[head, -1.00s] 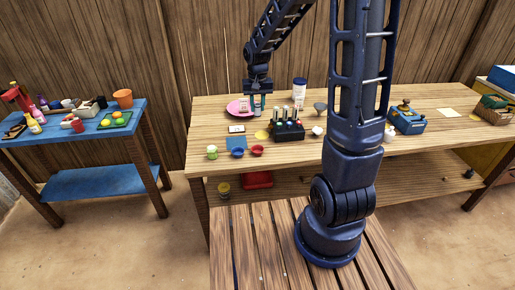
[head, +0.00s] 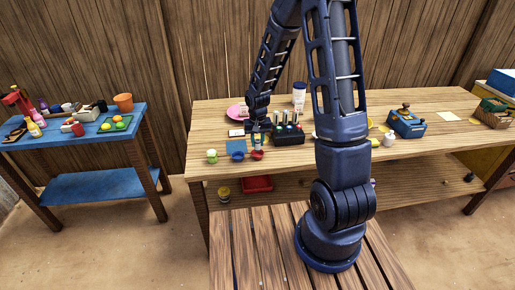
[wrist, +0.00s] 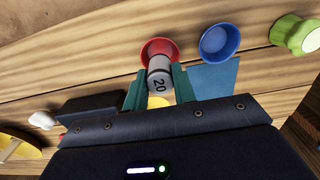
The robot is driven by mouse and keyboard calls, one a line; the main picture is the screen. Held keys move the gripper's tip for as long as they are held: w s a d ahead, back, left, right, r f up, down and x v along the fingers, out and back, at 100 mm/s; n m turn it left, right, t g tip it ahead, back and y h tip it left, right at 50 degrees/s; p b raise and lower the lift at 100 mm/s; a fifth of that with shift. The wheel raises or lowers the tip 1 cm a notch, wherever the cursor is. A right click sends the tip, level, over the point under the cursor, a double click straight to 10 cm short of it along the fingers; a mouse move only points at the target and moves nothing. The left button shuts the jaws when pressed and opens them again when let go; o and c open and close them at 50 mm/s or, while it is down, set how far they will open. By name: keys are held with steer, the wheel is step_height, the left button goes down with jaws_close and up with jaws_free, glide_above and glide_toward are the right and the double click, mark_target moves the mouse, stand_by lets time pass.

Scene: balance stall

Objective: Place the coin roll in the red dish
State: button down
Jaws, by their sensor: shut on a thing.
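My gripper (head: 258,143) is low over the front left of the wooden table. In the wrist view my gripper (wrist: 158,86) is shut on the coin roll (wrist: 160,82), a grey cylinder marked 20, held between its two green fingers. The red dish (wrist: 148,46) lies just beyond the fingers, and the roll's far end overlaps it in that view. I cannot tell whether the roll touches the dish. In the head view the red dish (head: 257,156) shows just below my gripper, and the roll is not clear there.
A blue dish (wrist: 220,42) stands close beside the red one, with a green object (wrist: 297,35) farther right. A blue sheet (wrist: 216,80) lies by the fingers. A black rack of bottles (head: 289,137) stands close to the right of my gripper.

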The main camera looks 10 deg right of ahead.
mark_target(258, 147)
steer(key=shift+f, duration=1.85)
steer(key=shift+f, duration=0.15)
steer(key=c, duration=1.1)
jaws_free()
steer(key=shift+c, duration=0.2)
